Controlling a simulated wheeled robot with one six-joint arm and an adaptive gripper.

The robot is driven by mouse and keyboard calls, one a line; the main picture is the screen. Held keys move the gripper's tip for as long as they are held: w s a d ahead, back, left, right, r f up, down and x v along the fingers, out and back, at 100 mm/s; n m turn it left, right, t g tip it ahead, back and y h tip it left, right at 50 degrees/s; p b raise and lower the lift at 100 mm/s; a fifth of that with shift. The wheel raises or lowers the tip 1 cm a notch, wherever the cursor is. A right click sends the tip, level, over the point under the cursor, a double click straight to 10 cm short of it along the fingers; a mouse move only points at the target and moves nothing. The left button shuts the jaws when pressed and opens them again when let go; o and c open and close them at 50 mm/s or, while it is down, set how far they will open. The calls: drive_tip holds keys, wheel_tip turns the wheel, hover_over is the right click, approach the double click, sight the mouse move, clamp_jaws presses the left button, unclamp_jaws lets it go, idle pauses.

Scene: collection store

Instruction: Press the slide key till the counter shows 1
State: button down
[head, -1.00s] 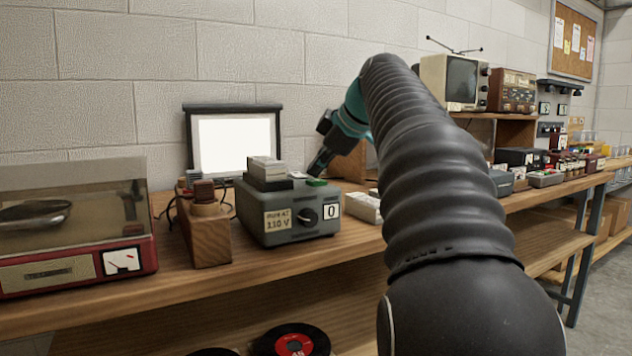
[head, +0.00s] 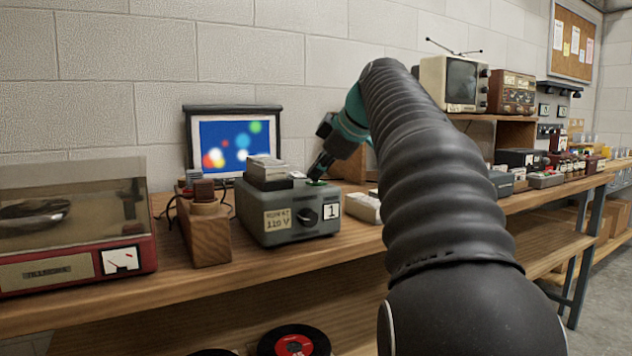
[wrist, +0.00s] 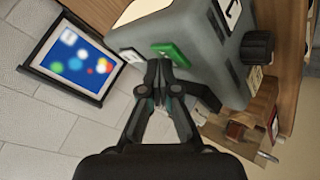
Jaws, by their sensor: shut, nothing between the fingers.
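The grey slide projector (head: 290,216) stands on the wooden bench. Its counter (head: 331,211) on the front right shows 1. The green slide key (head: 316,183) is on its top, and it also shows in the wrist view (wrist: 171,53). My gripper (head: 318,176) is shut and empty, its tips at the key in the head view. In the wrist view the fingertips (wrist: 158,68) are just beside the key; whether they touch it I cannot tell. The screen (head: 236,145) behind shows coloured dots on blue.
A wooden block with plugs (head: 207,235) stands left of the projector. A red record player (head: 75,265) with a clear lid is at the far left. A light box (head: 363,208) lies to the right. The wall is close behind.

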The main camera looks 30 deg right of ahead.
sight(318, 182)
drive_tip(key=shift+r+p, duration=0.8)
drive_tip(key=shift+r, duration=0.05)
drive_tip(key=shift+r+p, duration=2.1)
drive_tip(key=shift+r, duration=0.45)
